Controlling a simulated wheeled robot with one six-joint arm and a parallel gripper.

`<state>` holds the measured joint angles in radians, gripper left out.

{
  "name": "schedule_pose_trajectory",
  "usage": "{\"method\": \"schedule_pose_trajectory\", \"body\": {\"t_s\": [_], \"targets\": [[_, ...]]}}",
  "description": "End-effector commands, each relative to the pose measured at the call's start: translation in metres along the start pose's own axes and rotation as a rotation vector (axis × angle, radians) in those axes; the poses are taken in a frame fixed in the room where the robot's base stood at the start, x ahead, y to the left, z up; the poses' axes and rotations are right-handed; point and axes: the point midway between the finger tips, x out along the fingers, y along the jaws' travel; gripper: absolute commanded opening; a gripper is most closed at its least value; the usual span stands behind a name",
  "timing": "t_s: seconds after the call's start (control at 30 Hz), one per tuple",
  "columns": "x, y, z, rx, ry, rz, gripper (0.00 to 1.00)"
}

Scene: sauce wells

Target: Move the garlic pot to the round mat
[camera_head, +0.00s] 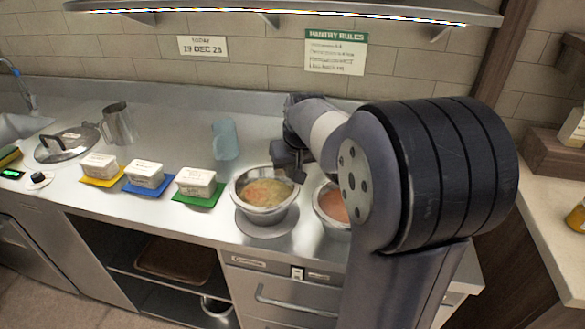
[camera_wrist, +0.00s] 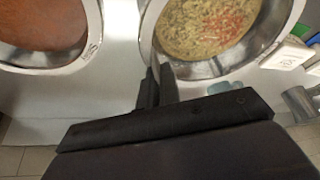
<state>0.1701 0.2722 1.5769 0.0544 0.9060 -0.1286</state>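A steel bowl (camera_head: 265,195) of yellow-green food with orange bits appears above a round grey disc (camera_head: 264,227) on the counter in the head view. I cannot tell whether they touch. My gripper (camera_wrist: 158,82) is at this bowl's rim; its fingers look closed on the near edge, also seen in the wrist view (camera_wrist: 200,70). Three white labelled tubs stand on square mats: one on yellow (camera_head: 99,166), one on blue (camera_head: 145,174), one on green (camera_head: 196,181). Their labels are too small to read, so I cannot tell which container is garlic.
A second steel bowl of orange-red sauce (camera_head: 331,207) stands close to the right, partly behind my arm. A shelf (camera_head: 290,12) overhangs the wall.

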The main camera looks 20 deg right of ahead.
Motion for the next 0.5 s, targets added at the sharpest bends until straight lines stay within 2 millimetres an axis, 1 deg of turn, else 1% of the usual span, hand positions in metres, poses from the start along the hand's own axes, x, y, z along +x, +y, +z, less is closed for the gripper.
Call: {"method": "schedule_pose_trajectory", "body": {"t_s": [0.4,0.43,0.5], "targets": [[0.0018,-0.0001,0.0001,0.001,0.003,0.0,0.0],[0.0018,-0.0001,0.0001,0.001,0.003,0.0,0.06],[0.0019,-0.0001,0.0003,0.001,0.003,0.0,0.12]]}}
